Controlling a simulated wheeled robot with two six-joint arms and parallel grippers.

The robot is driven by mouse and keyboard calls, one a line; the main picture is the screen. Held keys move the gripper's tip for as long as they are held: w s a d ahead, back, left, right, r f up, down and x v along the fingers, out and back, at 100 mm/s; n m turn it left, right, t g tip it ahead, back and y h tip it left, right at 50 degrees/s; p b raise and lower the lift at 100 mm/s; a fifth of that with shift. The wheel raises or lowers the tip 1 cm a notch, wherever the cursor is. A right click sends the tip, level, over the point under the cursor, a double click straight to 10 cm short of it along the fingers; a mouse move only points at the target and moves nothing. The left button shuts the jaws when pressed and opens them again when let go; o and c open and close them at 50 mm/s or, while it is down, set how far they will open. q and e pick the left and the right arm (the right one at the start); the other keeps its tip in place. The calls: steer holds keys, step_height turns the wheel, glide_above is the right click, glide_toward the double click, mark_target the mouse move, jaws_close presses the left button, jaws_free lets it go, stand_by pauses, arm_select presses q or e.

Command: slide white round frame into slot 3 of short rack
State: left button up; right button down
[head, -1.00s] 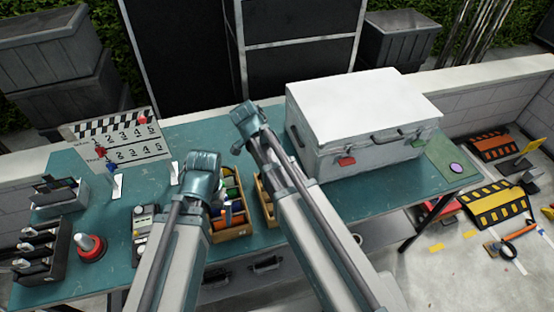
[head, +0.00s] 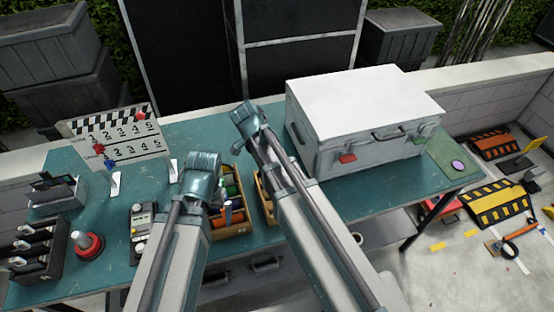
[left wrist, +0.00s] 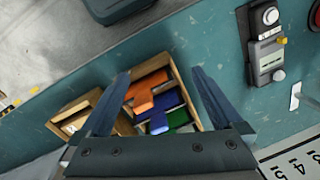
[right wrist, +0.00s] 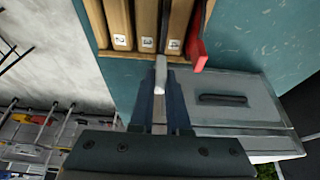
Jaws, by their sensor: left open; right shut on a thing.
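In the right wrist view my right gripper (right wrist: 160,95) is shut on a pale narrow tab (right wrist: 160,70), which I take to be the handle of the white round frame. The frame's round part is not clear to see. The tab lines up with a gap in a wooden rack (right wrist: 128,53) with numbered labels; a 2 is readable left of the gap. I cannot tell how deep the frame sits. A red piece (right wrist: 197,52) stands at the rack's right end.
A white-topped case (head: 360,110) stands at the table's right. A clapper slate (head: 118,138), a dark rack (head: 38,250), a red cone-like item (head: 88,246) and a grey device (head: 143,222) stand at left. My right arm hides much of the middle.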

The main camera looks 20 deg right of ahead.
steer(key=shift+f+b, duration=1.75)
steer(key=shift+f, duration=0.15)
steer(key=c, duration=0.8)
jaws_free()
steer(key=shift+r, duration=0.15)
steer(key=p+v, duration=1.2)
steer(key=v, duration=0.1)
steer(key=shift+a+r+p, duration=0.2)
steer(key=shift+p, duration=0.2)
